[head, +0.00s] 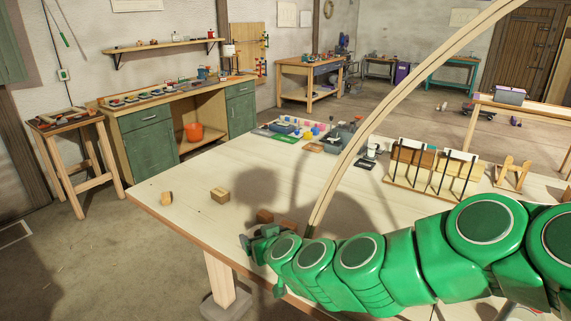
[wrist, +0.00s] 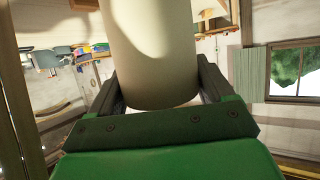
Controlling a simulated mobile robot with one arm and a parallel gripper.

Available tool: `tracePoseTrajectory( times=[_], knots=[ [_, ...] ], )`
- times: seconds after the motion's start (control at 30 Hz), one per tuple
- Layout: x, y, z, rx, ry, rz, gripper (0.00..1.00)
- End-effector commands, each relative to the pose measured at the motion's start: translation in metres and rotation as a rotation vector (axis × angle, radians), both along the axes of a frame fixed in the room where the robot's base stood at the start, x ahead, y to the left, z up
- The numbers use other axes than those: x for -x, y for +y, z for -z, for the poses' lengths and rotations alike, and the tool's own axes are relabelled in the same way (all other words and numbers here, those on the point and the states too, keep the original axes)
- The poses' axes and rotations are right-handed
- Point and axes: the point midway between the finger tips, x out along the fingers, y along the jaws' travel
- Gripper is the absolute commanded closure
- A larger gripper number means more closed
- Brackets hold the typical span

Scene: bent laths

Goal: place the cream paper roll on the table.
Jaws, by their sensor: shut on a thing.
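The cream paper roll (wrist: 150,50) fills the upper middle of the wrist view, a smooth pale cylinder with its rounded end toward the camera. My gripper (wrist: 157,85) is shut on it, one dark finger on each side. In the head view my gripper (head: 252,242) is at the end of the green arm, by the near edge of the table. I cannot make out the roll there. The table (head: 165,218) is a large pale wooden top with a darker edge. The gap between roll and table cannot be judged.
Wooden blocks (head: 220,195) and a small tan piece (head: 167,198) lie on the table's left part. Small brown blocks (head: 265,216) lie near my gripper. A bent lath (head: 375,100) arches over the table. A wooden rack (head: 430,170) stands at right. Bare tabletop lies left and centre.

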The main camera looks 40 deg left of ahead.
Motion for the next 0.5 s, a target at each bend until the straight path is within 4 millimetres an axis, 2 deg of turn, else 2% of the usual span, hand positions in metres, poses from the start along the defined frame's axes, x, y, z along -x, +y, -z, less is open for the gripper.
tracePoseTrajectory(
  times=[0.5],
  knots=[
    [-0.036,0.011,-0.025,-0.011,-0.018,0.307,0.58]
  ],
)
